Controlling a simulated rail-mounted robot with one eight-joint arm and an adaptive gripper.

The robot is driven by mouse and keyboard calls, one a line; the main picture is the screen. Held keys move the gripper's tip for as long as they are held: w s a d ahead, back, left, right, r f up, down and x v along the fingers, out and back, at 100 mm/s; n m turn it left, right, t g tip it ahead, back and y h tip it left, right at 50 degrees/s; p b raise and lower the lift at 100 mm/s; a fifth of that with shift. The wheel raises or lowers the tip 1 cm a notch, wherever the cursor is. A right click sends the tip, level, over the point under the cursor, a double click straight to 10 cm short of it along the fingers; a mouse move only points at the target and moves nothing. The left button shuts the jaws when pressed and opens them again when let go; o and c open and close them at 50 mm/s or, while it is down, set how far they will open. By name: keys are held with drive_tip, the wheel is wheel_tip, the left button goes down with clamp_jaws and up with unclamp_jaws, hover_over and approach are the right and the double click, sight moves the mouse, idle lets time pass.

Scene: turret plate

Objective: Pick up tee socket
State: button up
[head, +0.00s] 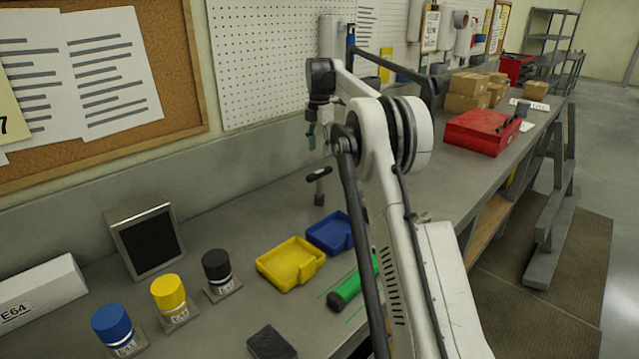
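A tool with a dark T-shaped handle, which looks like the tee socket (319,187), stands upright on the grey workbench in the head view. Its crossbar is on top and its short shaft points down. My gripper (311,140) hangs from the dark wrist at the end of my white arm, above the tee socket in the picture and apart from it. The gripper is small and partly hidden, so its finger opening cannot be made out. I see nothing held in it.
A yellow tray (290,264) and a blue tray (330,232) lie nearer on the bench. A green-handled tool (352,287) is partly behind my arm. Blue, yellow and black-capped jars stand at the left front. A red case (482,131) lies farther right. A pegboard wall (270,60) stands behind.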

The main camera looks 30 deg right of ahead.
sight(319, 171)
wheel_tip(319, 171, down, 7)
drive_tip(key=shift+f, duration=0.1)
drive_tip(key=shift+s+a+f+p, duration=0.1)
drive_tip(key=shift+f+p, duration=0.1)
drive_tip(key=shift+f, duration=0.65)
drive_tip(key=shift+s+d+f+p, duration=0.1)
drive_tip(key=shift+f+p, duration=0.1)
drive_tip(key=shift+f, duration=0.7)
drive_tip(key=shift+s+a+f+p, duration=0.1)
drive_tip(key=shift+f+p, duration=0.1)
drive_tip(key=shift+f, duration=0.65)
clamp_jaws()
